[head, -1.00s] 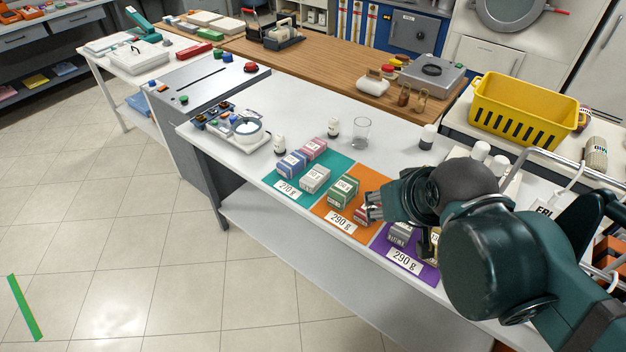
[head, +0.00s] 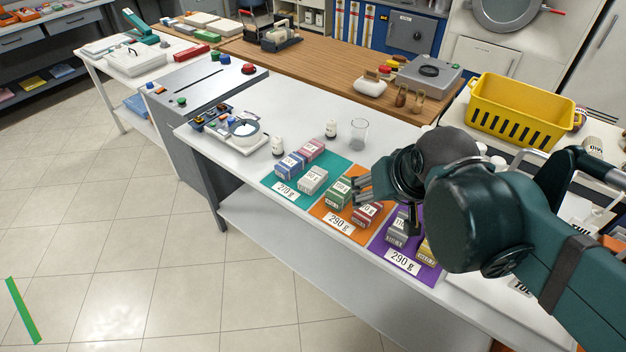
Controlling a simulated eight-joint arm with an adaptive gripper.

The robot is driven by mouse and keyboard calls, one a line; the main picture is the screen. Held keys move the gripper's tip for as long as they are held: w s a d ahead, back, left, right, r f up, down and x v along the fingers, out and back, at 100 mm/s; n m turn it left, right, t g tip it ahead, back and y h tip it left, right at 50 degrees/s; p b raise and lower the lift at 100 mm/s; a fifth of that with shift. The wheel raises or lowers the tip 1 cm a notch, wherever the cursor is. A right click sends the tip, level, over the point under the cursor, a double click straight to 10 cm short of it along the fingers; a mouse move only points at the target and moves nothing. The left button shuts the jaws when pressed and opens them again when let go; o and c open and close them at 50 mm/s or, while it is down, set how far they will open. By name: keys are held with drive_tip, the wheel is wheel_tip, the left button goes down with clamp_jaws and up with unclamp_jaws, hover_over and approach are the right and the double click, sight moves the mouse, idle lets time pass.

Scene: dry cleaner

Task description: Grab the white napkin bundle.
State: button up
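A white rounded bundle (head: 370,88), which looks like the napkin bundle, lies on the wooden counter (head: 330,73) in the upper middle of the head view. My gripper (head: 363,188) is well in front of it and apart from it, above the white table by the orange and purple mats. Its fingers point left. They are small and partly overlapped, so I cannot tell how far apart they are. I see nothing clearly held.
Colored boxes stand on the teal (head: 290,190), orange (head: 323,210) and purple mats near my gripper. A clear glass (head: 359,134) and small bottles stand behind. Brown-handled items (head: 409,97) and a grey device (head: 430,75) are right of the bundle. A yellow basket (head: 512,105) stands farther right.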

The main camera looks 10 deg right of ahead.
drive_tip(key=w+a+r+m+g+p, duration=0.1)
drive_tip(key=w+a+m+g+p, duration=0.1)
drive_tip(key=w, duration=0.8)
drive_tip(key=m+g+p, duration=0.4)
drive_tip(key=m+p, duration=0.1)
drive_tip(key=m, duration=0.1)
hover_over(314, 177)
wheel_tip(314, 177, down, 17)
drive_tip(key=shift+s+d+f, duration=0.1)
drive_tip(key=shift+w+f, duration=0.2)
drive_tip(key=shift+f, duration=0.25)
drive_tip(key=shift+f, duration=1.3)
drive_tip(key=shift+f, duration=0.15)
